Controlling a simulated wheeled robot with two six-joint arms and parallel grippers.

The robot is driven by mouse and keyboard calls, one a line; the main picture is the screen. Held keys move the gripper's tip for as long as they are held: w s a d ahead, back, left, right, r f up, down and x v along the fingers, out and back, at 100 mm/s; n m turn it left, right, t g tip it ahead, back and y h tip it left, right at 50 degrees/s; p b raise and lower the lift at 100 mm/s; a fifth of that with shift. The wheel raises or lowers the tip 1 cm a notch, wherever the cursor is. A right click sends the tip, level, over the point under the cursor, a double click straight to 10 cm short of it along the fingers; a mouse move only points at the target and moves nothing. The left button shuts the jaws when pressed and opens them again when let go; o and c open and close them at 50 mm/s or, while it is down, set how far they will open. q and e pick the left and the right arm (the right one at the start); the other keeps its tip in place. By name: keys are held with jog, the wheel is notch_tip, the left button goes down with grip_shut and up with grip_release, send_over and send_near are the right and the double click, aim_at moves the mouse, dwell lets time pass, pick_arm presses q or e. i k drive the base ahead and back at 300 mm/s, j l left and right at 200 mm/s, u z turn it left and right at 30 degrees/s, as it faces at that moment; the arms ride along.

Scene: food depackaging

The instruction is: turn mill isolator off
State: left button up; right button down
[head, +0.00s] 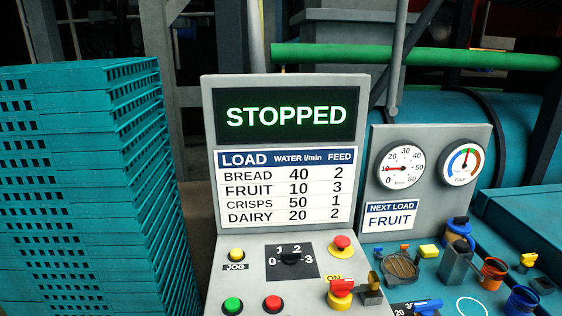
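A red handle on a yellow base (340,300), which looks like the isolator, sits at the lower right of the grey control panel (228,262). Neither of my grippers shows in the head view.
Teal crates (75,180) are stacked at left. Cups and small items crowd the teal surface at right.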

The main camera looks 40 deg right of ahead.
aim_at(342, 288)
jog(key=l+z, duration=0.1)
jog(key=z, duration=1.45)
jog(key=k+l, duration=0.05)
jog(key=l, duration=0.05)
